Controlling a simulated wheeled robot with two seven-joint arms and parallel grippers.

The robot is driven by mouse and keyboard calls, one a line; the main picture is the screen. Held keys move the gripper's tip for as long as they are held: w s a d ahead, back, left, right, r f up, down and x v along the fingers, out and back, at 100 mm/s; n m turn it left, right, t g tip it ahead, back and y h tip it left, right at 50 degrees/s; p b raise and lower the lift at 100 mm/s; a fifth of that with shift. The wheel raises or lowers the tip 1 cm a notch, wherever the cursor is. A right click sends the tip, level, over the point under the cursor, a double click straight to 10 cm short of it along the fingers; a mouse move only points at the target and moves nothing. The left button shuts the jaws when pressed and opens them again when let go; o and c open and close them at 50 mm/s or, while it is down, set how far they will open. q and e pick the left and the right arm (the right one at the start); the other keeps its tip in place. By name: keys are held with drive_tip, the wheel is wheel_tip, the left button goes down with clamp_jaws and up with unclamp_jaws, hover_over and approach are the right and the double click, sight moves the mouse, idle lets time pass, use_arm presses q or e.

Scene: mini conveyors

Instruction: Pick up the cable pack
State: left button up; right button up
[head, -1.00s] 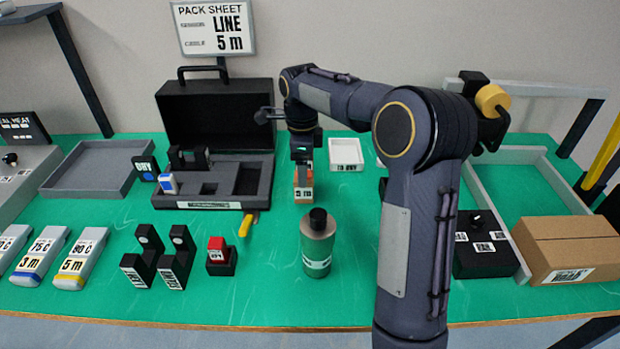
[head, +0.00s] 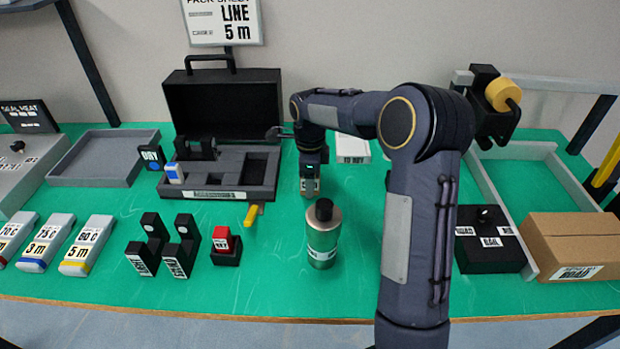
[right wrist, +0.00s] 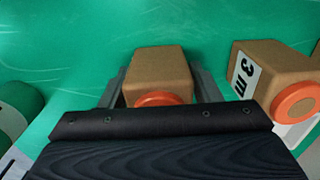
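A brown box-shaped cable pack (right wrist: 158,68) with an orange round end stands between the fingers of my right gripper (right wrist: 158,80) in the right wrist view. One grey finger is close along each side of it; I cannot tell whether they press on it. In the head view my right gripper (head: 310,180) points down at the mat behind the bottle, and the pack there is mostly hidden by the fingers. A second brown pack (right wrist: 262,75), marked 3 m, stands to the right in the wrist view. My left gripper is not in view.
A grey-green bottle (head: 322,240) stands in front of the right gripper. An open black case (head: 222,193) is to its left, a white tray (head: 353,150) behind it. A sign (head: 222,22) reads LINE, 5 m. A cardboard box (head: 575,245) is at right.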

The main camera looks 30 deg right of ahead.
drive_tip(key=c, duration=0.7)
drive_tip(key=shift+c, duration=0.2)
